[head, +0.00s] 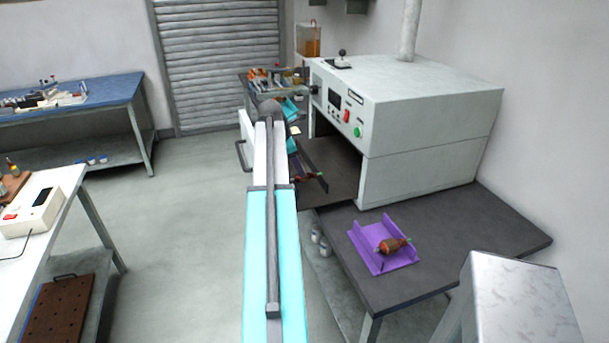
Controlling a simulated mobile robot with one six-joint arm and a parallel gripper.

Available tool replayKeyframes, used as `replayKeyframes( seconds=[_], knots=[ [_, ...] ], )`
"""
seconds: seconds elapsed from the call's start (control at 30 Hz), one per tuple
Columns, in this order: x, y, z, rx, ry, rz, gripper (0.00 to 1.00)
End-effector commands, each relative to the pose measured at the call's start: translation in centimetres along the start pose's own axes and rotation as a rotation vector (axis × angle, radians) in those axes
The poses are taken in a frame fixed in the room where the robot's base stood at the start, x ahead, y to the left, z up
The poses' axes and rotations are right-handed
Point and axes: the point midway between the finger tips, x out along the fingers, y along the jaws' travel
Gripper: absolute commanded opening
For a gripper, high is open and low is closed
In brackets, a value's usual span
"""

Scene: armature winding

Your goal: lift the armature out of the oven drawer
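The oven (425,120) is a large pale grey box on a dark bench at the right. Its drawer stands pulled out to the left, with a white front and a dark handle (240,156). A small reddish armature (306,177) with a greenish shaft end shows at the drawer's near side, partly covered by my arm. My cyan and white arm reaches up the middle of the view over the drawer. Cyan parts of my wrist show just right of the arm's far end. My gripper's fingers cannot be made out, nor whether they touch the armature.
A purple cradle (405,258) holding another reddish armature (391,246) sits on the dark bench (480,245) before the oven. A cluttered cart stands behind the drawer. A blue-topped table (95,95) and a white table stand left. The floor between is clear.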

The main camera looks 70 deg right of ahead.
Motion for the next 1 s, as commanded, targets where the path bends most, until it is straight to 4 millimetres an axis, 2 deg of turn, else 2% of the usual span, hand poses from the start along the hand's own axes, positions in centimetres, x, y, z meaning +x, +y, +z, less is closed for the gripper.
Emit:
replayKeyframes(
  seconds=[0.2,0.73,1.0],
  knots=[
    [1.5,0.0,0.0,0.000,0.000,0.000,0.53],
    [2.1,0.0,0.0,-0.001,0.000,-0.001,0.53],
    [4.2,-0.2,0.1,-0.002,0.001,-0.001,0.53]
  ],
)
